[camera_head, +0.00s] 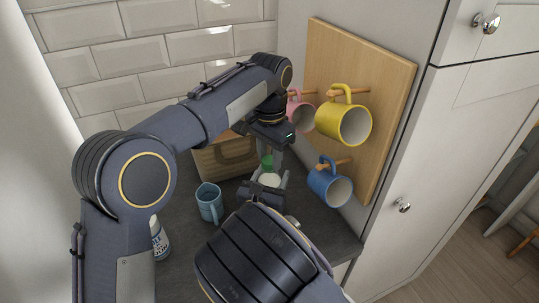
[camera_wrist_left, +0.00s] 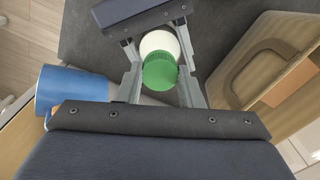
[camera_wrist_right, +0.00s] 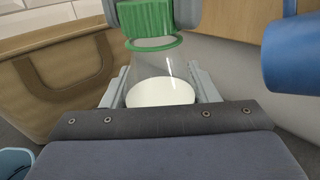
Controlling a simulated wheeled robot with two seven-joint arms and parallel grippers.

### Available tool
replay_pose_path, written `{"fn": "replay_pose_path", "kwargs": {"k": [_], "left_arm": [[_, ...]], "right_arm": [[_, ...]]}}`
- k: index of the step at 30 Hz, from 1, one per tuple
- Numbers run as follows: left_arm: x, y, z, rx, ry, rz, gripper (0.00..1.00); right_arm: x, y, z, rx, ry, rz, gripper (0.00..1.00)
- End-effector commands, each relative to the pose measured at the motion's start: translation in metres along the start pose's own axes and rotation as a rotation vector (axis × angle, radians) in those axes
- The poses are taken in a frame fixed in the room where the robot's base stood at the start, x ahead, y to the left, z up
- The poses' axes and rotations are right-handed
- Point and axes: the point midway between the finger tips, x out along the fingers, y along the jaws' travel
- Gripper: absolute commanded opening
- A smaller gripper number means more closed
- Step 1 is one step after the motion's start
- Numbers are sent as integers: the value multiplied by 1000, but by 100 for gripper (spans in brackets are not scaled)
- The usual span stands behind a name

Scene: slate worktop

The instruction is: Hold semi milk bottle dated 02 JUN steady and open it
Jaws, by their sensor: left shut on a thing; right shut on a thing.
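The milk bottle (camera_head: 270,180) has a clear upper part and white milk inside; it also shows in the right wrist view (camera_wrist_right: 160,92). Its green cap (camera_head: 266,162) is at the top, with a thin green ring (camera_wrist_right: 155,45) just below it. My left gripper (camera_wrist_left: 160,70) points down from above and is shut on the cap. My right gripper (camera_wrist_right: 160,85) is shut on the bottle's body from the side. The bottle looks upright between them. Its label and date are hidden. I cannot tell whether the cap is loose from the neck.
A wooden crate (camera_wrist_right: 62,80) stands behind the bottle. A light blue mug (camera_head: 209,203) stands to the left on the worktop. Blue (camera_head: 330,186), yellow (camera_head: 344,120) and pink (camera_head: 300,114) mugs hang on a board at the right. Another bottle (camera_head: 160,242) stands at the front left.

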Motion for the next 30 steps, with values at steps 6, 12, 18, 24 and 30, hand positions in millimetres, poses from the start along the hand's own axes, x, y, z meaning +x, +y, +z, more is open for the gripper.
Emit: {"fn": "replay_pose_path", "kwargs": {"k": [6,12,18,24,30], "left_arm": [[0,0,0,-162,1,0,6],[0,0,0,-163,2,0,6],[0,0,0,-162,1,0,6],[-2,0,0,-161,1,0,6],[-8,0,-1,-160,2,0,6]], "right_arm": [[0,0,0,-1,1,0,0],[0,0,0,-1,1,0,0],[0,0,0,-1,1,0,0],[0,0,0,-1,1,0,0],[0,0,0,-1,1,0,0]]}}
